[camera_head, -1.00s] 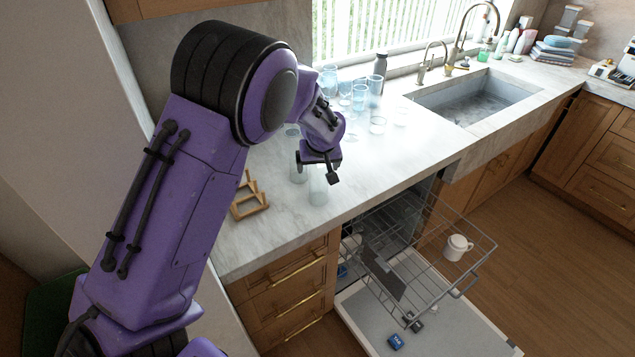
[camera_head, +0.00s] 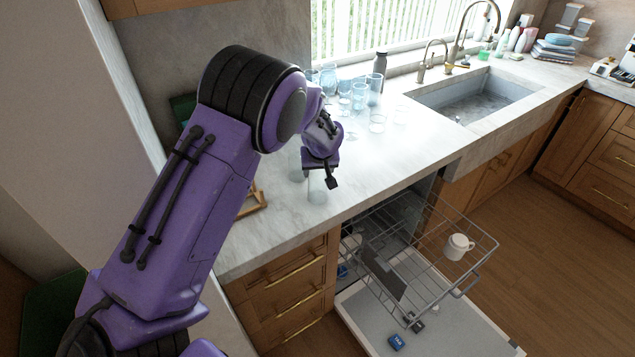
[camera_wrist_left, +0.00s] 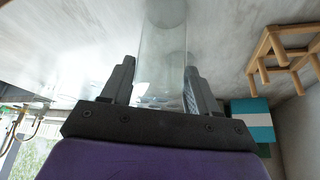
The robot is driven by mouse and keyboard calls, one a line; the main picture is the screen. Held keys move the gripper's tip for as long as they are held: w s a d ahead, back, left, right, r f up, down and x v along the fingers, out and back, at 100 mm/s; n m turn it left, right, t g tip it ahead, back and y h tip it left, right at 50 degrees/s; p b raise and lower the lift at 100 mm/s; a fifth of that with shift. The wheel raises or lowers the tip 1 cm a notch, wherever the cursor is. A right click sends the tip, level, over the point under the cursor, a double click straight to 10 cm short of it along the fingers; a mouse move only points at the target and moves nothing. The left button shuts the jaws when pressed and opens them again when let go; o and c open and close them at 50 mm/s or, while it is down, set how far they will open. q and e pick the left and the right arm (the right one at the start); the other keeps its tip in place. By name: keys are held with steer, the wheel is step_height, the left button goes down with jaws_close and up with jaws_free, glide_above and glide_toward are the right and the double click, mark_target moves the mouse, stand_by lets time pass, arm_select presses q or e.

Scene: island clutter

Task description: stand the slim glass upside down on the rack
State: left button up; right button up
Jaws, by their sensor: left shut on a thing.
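The slim glass (camera_head: 317,192) is clear and stands at the front of the marble counter, left of the dishwasher. My left gripper (camera_head: 320,180) is at its upper part, shut on it. In the left wrist view the glass (camera_wrist_left: 162,50) lies between the two fingers (camera_wrist_left: 160,85). I cannot tell whether its base still touches the counter. The rack (camera_head: 440,272) is the grey wire basket pulled out of the open dishwasher, to the right of and below the counter. My right gripper is not in view.
Another clear glass (camera_head: 296,168) stands just left of my gripper. Several glasses (camera_head: 345,90) and a dark bottle (camera_head: 380,63) stand behind. A white mug (camera_head: 458,246) is at the rack's right side. A wooden stand (camera_head: 256,203) is partly hidden by my arm.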

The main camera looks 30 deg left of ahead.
arm_select(q)
step_height(320, 180, up, 2)
steer(key=shift+a+p, duration=0.1)
steer(key=shift+p, duration=0.5)
steer(key=shift+r, duration=2)
